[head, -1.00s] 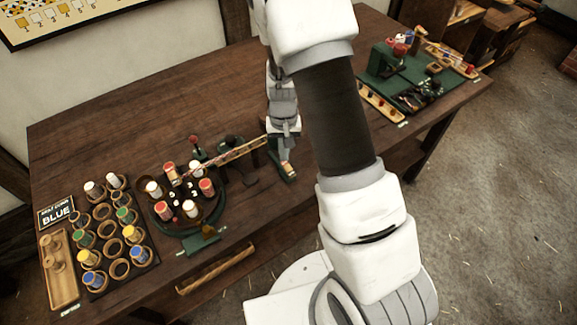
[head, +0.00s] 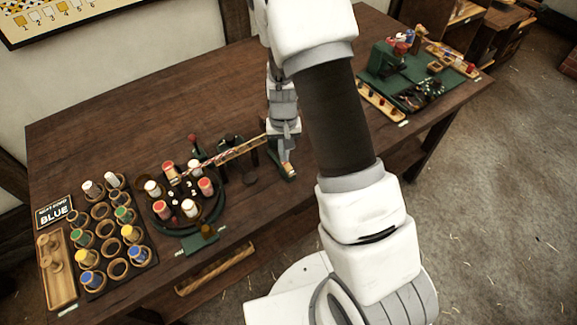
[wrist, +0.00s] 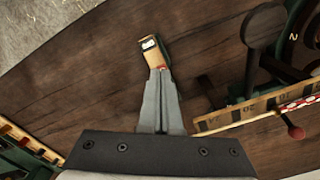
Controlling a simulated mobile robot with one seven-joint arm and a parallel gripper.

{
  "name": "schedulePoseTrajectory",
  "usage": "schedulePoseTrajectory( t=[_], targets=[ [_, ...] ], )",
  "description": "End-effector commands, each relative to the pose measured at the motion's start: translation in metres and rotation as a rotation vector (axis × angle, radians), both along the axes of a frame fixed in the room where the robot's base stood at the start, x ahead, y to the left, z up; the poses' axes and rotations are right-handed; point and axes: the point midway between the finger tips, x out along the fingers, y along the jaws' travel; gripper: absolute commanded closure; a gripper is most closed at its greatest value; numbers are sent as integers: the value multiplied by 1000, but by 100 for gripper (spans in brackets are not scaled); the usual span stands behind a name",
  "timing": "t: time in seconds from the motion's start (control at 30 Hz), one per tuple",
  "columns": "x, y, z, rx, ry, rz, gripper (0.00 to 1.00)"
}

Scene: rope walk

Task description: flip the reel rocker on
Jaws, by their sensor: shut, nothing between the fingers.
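The reel rocker appears to be the small tan switch (wrist: 153,54) with a dark end and white marks, straight ahead of my fingertips in the wrist view. In the head view it sits on a narrow green base (head: 290,174) near the table's front edge. My gripper (wrist: 161,72) is shut and empty, its tips at the rocker's near end, over a small red spot. Whether they touch it I cannot tell. In the head view my gripper (head: 284,152) points down at the base, and its fingers partly hide the rocker.
A round green carousel (head: 186,232) with red and white spools stands left, with a wooden ruler (head: 238,149) reaching toward my gripper. A spool rack (head: 143,262) and a "BLUE" sign (head: 55,212) lie farther left. A green machine (head: 389,62) stands at the right.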

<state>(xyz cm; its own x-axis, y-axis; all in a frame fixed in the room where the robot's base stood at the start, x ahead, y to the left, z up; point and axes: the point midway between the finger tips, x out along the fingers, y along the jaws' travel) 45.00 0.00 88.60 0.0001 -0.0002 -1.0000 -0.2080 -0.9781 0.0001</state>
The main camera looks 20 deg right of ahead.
Motion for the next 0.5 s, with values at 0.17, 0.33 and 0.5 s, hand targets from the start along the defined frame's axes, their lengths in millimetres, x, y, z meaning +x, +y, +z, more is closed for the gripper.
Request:
schedulePoseTrajectory(
  t=[0.17, 0.33, 0.5],
  targets=[
    [0, 0, -5, 0, 0, 0, 100],
    [0, 0, -8, 0, 1, 0, 100],
    [0, 0, -12, 0, 1, 0, 100]
  ],
)
